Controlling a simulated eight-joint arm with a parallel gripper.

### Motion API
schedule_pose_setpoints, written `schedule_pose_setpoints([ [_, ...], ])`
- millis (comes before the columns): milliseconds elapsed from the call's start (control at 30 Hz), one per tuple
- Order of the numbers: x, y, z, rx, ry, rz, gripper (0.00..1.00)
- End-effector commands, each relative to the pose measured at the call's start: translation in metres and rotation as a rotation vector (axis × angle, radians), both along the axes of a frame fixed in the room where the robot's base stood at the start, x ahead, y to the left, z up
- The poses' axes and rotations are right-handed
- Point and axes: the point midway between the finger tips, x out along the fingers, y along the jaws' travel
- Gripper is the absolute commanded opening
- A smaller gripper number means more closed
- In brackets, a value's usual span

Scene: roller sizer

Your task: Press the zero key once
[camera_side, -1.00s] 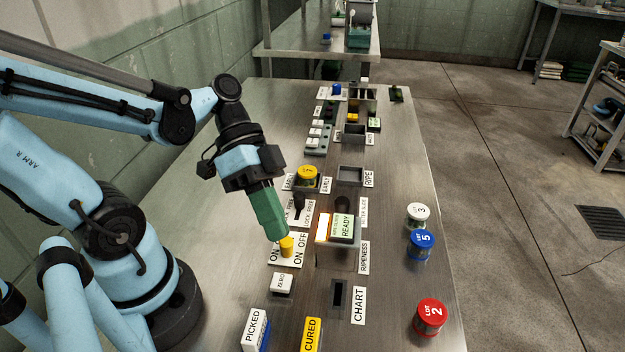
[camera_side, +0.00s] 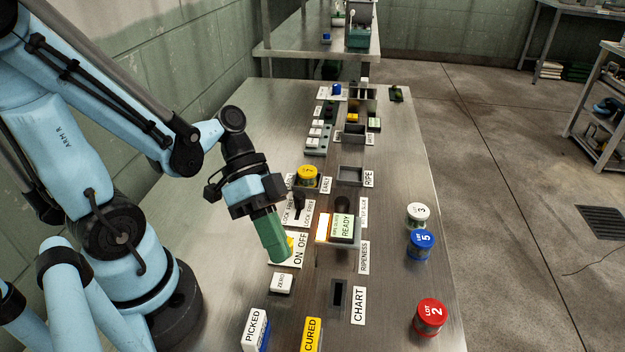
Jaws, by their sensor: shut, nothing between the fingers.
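The zero key (camera_side: 282,283) is a small pale key labelled ZERO, on the bench at the lower middle of the side view. My gripper (camera_side: 279,260) has green fingers, shut and empty, pointing down. Its tips are just behind the zero key in the picture, above or beside it; I cannot tell the exact height gap. The yellow on/off knob (camera_side: 290,243) is mostly hidden behind the fingers, with its ON OFF plate (camera_side: 300,253) showing to the right. The ripeness meter (camera_side: 342,229) reads READY beside a lit orange lamp.
A CHART slot (camera_side: 338,296) lies to the right of the key. PICKED (camera_side: 254,328) and CURED (camera_side: 312,335) blocks stand in front. Lot jars in red (camera_side: 430,317), blue (camera_side: 421,245) and white (camera_side: 418,215) stand along the right edge. A yellow-lidded jar (camera_side: 307,175) sits in the EARLY tray.

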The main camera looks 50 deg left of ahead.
Motion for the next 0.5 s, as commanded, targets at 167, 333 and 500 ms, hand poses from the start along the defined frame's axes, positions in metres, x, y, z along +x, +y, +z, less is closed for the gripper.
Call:
schedule_pose_setpoints([
  [167,0.0,0.0,-0.014,0.0,0.0,0.0,0.0],
  [333,0.0,0.0,-0.026,0.0,0.0,0.0,0.0],
  [500,0.0,0.0,-0.034,0.001,0.0,-0.001,0.0],
])
